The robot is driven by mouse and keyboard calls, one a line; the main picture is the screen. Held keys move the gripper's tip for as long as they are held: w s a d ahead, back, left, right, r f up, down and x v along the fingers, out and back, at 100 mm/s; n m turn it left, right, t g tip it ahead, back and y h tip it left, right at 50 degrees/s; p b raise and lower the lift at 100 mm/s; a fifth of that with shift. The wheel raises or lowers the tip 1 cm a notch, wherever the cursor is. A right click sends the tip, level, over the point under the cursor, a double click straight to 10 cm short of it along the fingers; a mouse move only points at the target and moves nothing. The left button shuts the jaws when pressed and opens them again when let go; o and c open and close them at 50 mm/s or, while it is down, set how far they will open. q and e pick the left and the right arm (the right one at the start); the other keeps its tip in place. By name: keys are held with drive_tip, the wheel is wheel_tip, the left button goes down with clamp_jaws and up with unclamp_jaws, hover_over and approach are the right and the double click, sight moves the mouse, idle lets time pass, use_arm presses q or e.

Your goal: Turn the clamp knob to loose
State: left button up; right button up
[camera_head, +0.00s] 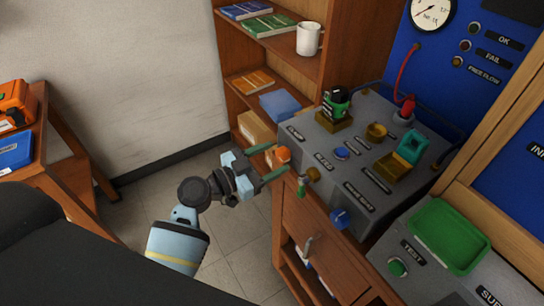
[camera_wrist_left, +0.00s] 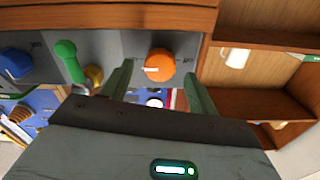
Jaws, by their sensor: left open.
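The orange clamp knob (camera_head: 283,154) is on the front face of the grey test bench (camera_head: 360,152), near its left corner. In the left wrist view the orange knob (camera_wrist_left: 160,64) is round, with a white pointer mark toward picture left and small labels on both sides. My left gripper (camera_head: 278,160) is open, its two green-grey fingers pointing at the knob. In the left wrist view the fingers (camera_wrist_left: 160,82) stand on either side of the knob, with a visible gap on both sides. I see no contact. My right gripper is not in view.
Beside the knob are a green-handled lever (camera_head: 301,185) and a blue knob (camera_head: 340,218). A wooden shelf (camera_head: 262,82) with a white mug (camera_head: 308,38) stands behind. A green tray (camera_head: 447,236) lies at the right. Open floor lies below my left arm.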

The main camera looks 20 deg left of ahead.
use_arm(q)
drive_tip(key=shift+w+d, duration=0.3)
